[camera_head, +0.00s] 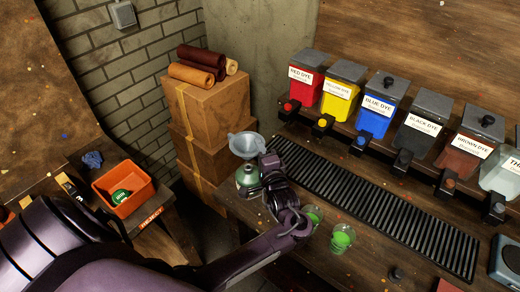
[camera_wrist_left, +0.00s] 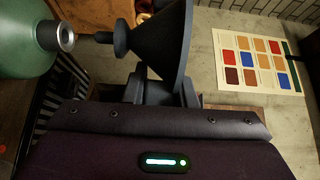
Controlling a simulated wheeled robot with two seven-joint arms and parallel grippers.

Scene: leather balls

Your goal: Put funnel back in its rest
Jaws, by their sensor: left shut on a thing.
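The funnel (camera_head: 246,144) is pale grey in the head view, with its wide mouth up, directly above a green bottle (camera_head: 246,178). My left gripper (camera_head: 266,158) is shut on the funnel from its right side. In the left wrist view the funnel (camera_wrist_left: 162,42) looks dark and sits in the fingers (camera_wrist_left: 160,88). Its spout points at the metal neck of the green bottle (camera_wrist_left: 28,40), with the tip at or close to the mouth; whether it is inside I cannot tell. No separate funnel rest can be made out. My right gripper is not in view.
Two cups of green liquid (camera_head: 342,238) stand on the bench near my left forearm. A black slatted grate (camera_head: 375,205) runs below a row of dye dispensers (camera_head: 376,105). Stacked cardboard boxes (camera_head: 210,110) stand behind. An orange bin (camera_head: 123,188) is at left.

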